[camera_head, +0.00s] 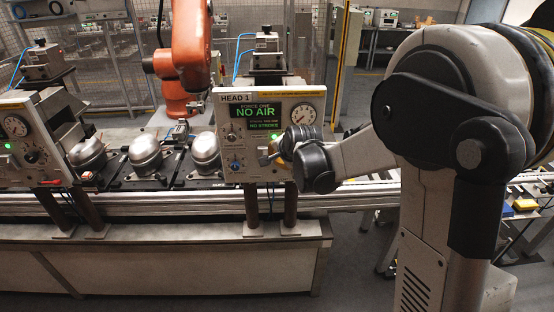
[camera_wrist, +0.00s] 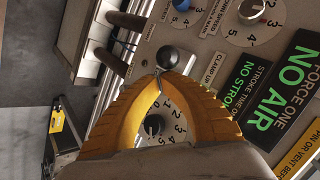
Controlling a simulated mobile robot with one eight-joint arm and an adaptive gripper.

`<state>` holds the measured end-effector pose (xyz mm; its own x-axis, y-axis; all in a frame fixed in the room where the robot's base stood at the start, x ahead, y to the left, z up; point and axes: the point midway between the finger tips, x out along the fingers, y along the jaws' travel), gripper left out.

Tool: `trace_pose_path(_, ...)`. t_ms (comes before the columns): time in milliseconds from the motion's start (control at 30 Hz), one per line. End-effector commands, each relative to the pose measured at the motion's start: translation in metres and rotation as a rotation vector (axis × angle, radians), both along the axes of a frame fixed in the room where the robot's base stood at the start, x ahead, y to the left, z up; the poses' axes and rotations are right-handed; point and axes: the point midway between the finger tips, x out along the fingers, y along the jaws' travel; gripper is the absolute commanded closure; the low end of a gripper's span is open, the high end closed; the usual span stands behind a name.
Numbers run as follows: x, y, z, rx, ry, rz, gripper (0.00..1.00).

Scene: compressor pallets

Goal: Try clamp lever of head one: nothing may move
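The head one panel (camera_head: 270,135) carries a screen (camera_head: 255,115) reading NO AIR and NO STRIKE or STROKE; the screen also shows in the wrist view (camera_wrist: 284,82). The clamp lever has a black ball knob (camera_wrist: 168,57) and a short metal stem beside a CLAMP UP label. My gripper (camera_wrist: 160,76) has its yellow fingers closed together at the lever, just below the knob, and looks shut on it. The fingertip contact is partly hidden. In the head view my gripper (camera_head: 284,152) is at the panel's lower right, mostly hidden by my wrist.
A numbered dial (camera_wrist: 154,126) shows between the fingers, and a blue knob (camera_wrist: 181,5) sits above. A pressure gauge (camera_head: 304,113) is at the panel's upper right. Silver compressor domes (camera_head: 145,151) stand on pallets to the left. An orange robot arm (camera_head: 190,55) is behind.

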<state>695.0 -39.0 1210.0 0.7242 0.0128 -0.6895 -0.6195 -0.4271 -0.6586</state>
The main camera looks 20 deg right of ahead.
Motion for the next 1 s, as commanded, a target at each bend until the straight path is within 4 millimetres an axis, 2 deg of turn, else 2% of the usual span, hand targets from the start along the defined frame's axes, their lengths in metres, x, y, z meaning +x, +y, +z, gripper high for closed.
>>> trace_pose_path(1000,-0.01,0.002,-0.025,-0.078,-0.286,0.0,1.0)
